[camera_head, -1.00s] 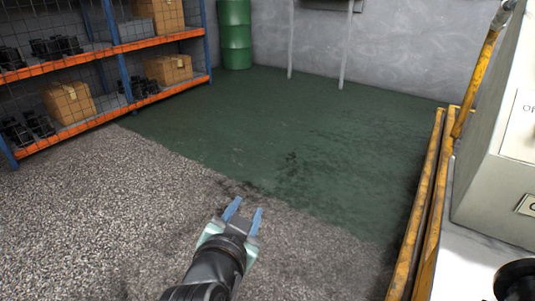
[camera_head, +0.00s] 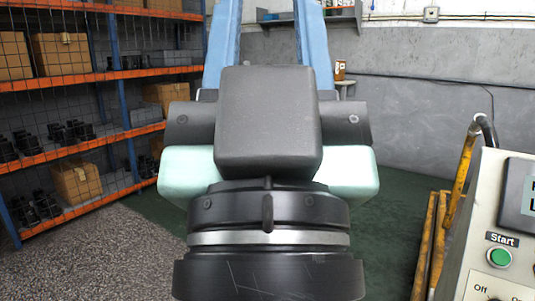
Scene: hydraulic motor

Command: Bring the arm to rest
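My gripper (camera_head: 268,30) stands large in the middle of the head view, close to the camera and pointing up. Its two blue fingers stand well apart, and their tips run past the top edge. No held object shows between the visible parts of the fingers. The dark gripper body and wrist hide the middle of the room.
Orange and blue shelving (camera_head: 75,80) with cardboard boxes (camera_head: 62,53) and dark parts stands at left. A control panel (camera_head: 482,268) with a green Start button (camera_head: 499,257) is at right, beside yellow rails (camera_head: 430,245). Green floor (camera_head: 385,240) between them looks clear.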

